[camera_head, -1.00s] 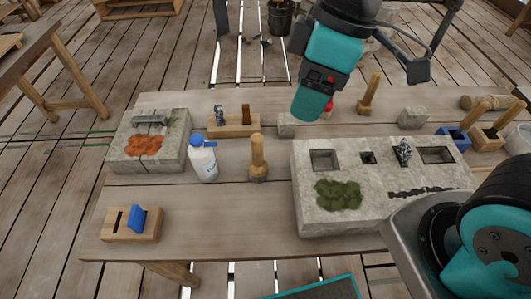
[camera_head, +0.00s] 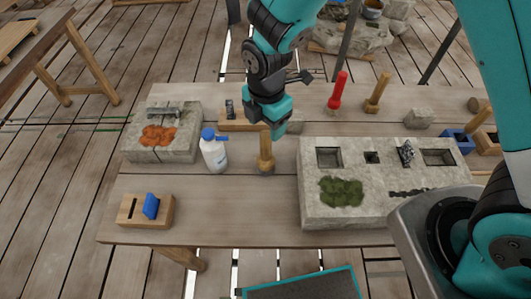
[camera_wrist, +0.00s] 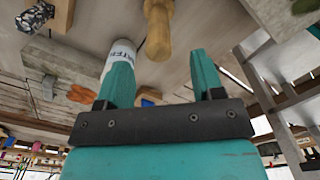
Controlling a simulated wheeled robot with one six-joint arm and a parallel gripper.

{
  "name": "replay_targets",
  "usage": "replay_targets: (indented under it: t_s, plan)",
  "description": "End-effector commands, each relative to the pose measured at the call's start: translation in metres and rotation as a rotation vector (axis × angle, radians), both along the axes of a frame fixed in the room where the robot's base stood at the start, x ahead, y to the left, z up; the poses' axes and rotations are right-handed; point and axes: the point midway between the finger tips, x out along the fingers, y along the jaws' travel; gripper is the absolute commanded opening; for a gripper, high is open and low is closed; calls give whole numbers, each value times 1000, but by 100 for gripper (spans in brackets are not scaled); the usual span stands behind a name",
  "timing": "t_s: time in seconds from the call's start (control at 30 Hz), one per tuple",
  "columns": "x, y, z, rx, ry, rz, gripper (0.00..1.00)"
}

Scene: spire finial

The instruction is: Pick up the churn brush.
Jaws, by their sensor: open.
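The churn brush, by its look the upright wooden-handled tool with a dark foot (camera_head: 265,155), stands on the workbench right of a white bottle. Its wooden handle (camera_wrist: 157,32) also shows at the top of the wrist view. My gripper (camera_head: 270,118) is above and close to the handle's top in the head view, partly covering it. In the wrist view my gripper's teal fingers (camera_wrist: 163,75) are apart with nothing between them. The handle is beyond the fingertips; I cannot tell the exact distance.
A white bottle with a blue cap (camera_head: 214,151) stands close to the left. A stone block with square holes (camera_head: 310,195) is to the right. Behind are a red-handled tool (camera_head: 338,92) and another wooden handle (camera_head: 378,92). The bench front between blocks is clear.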

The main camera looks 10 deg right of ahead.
Motion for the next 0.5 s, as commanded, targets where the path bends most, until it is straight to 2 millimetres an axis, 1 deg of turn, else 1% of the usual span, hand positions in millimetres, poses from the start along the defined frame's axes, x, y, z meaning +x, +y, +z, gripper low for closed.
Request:
replay_targets:
  t_s: [0.1,0.37,0.5]
  plan:
    - [0,0,-15,-1,2,-1,61]
    - [0,0,-32,-1,3,-1,61]
    - [0,1,-50,-2,5,-1,61]
